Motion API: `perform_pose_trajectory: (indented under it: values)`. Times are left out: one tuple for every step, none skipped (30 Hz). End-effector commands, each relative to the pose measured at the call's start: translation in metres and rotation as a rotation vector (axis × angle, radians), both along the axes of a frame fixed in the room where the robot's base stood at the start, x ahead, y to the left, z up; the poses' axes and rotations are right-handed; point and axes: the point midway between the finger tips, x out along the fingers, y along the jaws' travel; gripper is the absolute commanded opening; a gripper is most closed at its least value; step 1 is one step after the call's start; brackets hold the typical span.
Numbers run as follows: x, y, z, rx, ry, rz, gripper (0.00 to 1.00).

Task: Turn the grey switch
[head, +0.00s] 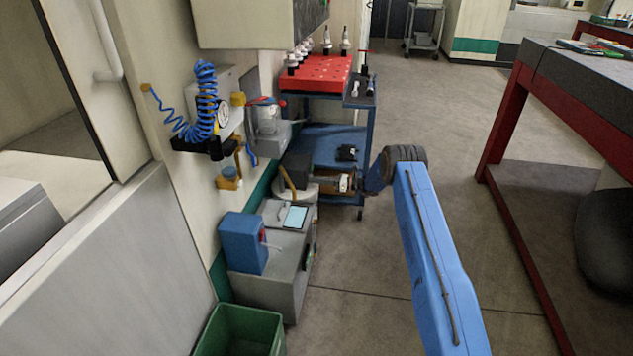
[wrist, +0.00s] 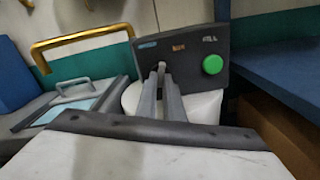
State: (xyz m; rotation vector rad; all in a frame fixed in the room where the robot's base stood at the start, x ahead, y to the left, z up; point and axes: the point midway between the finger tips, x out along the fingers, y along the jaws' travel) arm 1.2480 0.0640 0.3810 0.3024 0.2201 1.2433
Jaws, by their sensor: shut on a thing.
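A dark control panel (wrist: 188,58) with small labels fills the upper middle of the wrist view. A round green button (wrist: 212,64) is on its right side. My gripper (wrist: 161,72) reaches the panel's left part, and its two grey fingers are shut on the small grey switch (wrist: 161,66). The fingers hide most of the switch, so I cannot tell which way it points. In the head view my gripper (head: 318,183) is at the dark box of the panel (head: 297,168), and the switch is hidden there.
A yellow handle (wrist: 80,40) rises left of the panel. A blue cart (head: 328,145) with a red top (head: 320,75) stands behind. A grey cabinet (head: 268,280) with a blue box (head: 243,242) and a green bin (head: 240,330) are in front. Open floor lies right.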

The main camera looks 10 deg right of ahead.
Motion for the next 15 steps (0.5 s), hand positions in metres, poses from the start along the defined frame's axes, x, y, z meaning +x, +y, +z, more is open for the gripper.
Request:
perform_pose_trajectory:
  values:
    - [0.0005, -0.0015, -0.0001, -0.012, -0.039, -0.001, 0.00]
    - [0.0005, -0.0016, -0.0002, -0.021, -0.067, -0.002, 0.00]
    - [0.0007, -0.0017, -0.0002, -0.033, -0.103, -0.002, 0.00]
    - [0.0008, -0.0017, -0.0002, -0.042, -0.130, -0.002, 0.00]
    - [0.0009, -0.0019, -0.0002, -0.051, -0.157, -0.002, 0.00]
    - [0.0011, -0.0019, -0.0002, -0.062, -0.193, -0.002, 0.00]
    - [0.0012, -0.0020, -0.0002, -0.071, -0.220, -0.002, 0.00]
    - [0.0012, -0.0021, -0.0002, -0.080, -0.246, -0.002, 0.00]
    - [0.0015, -0.0022, -0.0002, -0.091, -0.282, -0.002, 0.00]
    - [0.0015, -0.0022, -0.0003, -0.099, -0.307, -0.002, 0.00]
    - [0.0016, -0.0023, -0.0002, -0.108, -0.332, -0.002, 0.00]
    - [0.0018, -0.0024, -0.0002, -0.118, -0.365, -0.002, 0.00]
    - [0.0019, -0.0024, -0.0002, -0.126, -0.389, -0.002, 0.00]
    - [0.0020, -0.0024, -0.0002, -0.133, -0.412, -0.002, 0.00]
    - [0.0021, -0.0026, -0.0002, -0.143, -0.441, -0.002, 0.00]
